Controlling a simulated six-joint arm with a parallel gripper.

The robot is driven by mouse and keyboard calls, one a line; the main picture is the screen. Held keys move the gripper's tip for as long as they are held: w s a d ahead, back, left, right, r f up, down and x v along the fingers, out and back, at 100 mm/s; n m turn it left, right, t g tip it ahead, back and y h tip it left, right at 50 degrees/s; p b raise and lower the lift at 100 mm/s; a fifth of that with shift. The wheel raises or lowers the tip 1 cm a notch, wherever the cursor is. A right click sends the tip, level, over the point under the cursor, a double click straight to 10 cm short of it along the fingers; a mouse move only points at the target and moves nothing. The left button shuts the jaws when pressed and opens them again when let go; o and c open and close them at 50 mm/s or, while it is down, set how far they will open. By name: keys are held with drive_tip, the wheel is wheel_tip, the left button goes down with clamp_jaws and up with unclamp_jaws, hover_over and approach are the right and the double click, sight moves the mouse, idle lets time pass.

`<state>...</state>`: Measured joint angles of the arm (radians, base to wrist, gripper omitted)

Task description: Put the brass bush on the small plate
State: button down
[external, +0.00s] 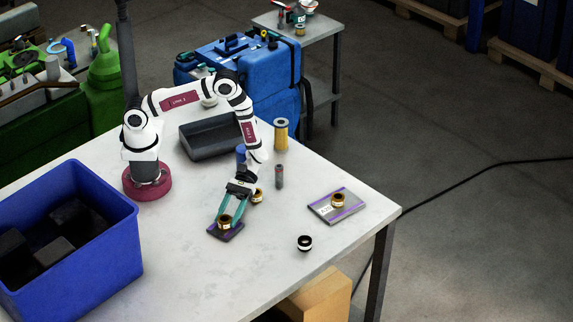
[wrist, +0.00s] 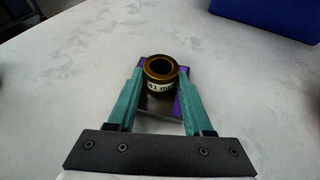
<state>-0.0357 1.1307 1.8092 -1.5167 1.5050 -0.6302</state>
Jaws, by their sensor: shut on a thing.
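The brass bush (external: 225,223) is a short brass-coloured ring with a pale label band. My gripper (external: 226,217) is shut on it, with one teal finger on each side. In the wrist view the bush (wrist: 161,71) stands upright between the fingertips, its bore facing the camera. The small plate (external: 232,234), dark grey with purple edges, lies directly under the bush and also shows in the wrist view (wrist: 158,106). I cannot tell whether the bush touches the plate or hangs just above it.
A similar bush (external: 257,196) stands behind my gripper. Another (external: 338,200) stands on a larger plate (external: 322,211) at right. The front table middle is clear.

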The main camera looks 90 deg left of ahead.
drive_tip(key=shift+c, duration=1.5)
unclamp_jaws()
